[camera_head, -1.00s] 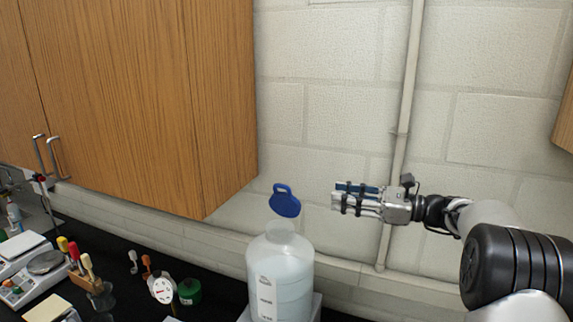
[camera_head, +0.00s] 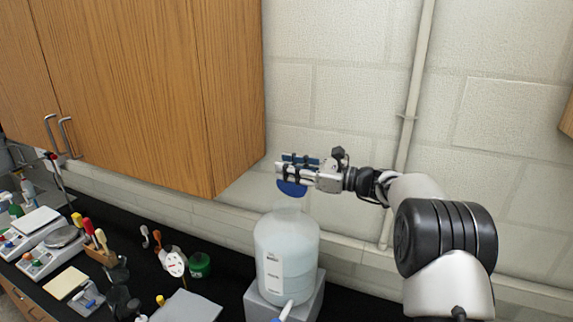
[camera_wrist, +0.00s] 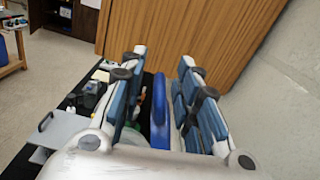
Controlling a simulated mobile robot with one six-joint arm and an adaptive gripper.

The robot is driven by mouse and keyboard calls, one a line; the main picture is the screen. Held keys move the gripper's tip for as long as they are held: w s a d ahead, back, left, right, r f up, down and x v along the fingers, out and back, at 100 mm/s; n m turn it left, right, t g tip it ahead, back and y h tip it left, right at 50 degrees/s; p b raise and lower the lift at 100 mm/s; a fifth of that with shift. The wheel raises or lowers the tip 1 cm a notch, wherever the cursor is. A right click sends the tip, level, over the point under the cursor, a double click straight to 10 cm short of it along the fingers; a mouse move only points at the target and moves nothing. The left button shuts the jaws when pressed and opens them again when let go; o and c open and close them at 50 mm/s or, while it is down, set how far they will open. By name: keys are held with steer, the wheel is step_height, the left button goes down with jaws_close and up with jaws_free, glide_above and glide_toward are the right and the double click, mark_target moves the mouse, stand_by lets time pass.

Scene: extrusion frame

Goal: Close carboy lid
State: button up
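The blue carboy lid (camera_head: 291,189) stands tipped up above the neck of the translucent white carboy (camera_head: 287,253) in the head view. My gripper (camera_head: 283,169) is at the upper part of the lid, above the carboy, and hides the lid's handle there. In the wrist view the lid (camera_wrist: 159,112) shows edge-on between the two fingers of my gripper (camera_wrist: 161,58). The fingers are spread, with gaps visible between the pads and the lid. The carboy's neck is faint in the head view and the carboy is mostly hidden in the wrist view.
The carboy stands on a light grey block (camera_head: 254,303) on the black bench. Wooden cabinets (camera_head: 150,90) hang at the left, close to my gripper. A green container (camera_head: 200,264), tools and scales stand left of the carboy. A pipe (camera_head: 410,118) runs up the wall.

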steer(key=shift+w+a, duration=0.1)
steer(key=shift+a, duration=0.25)
steer(key=shift+c, duration=0.2)
jaws_close()
stand_by(0.4)
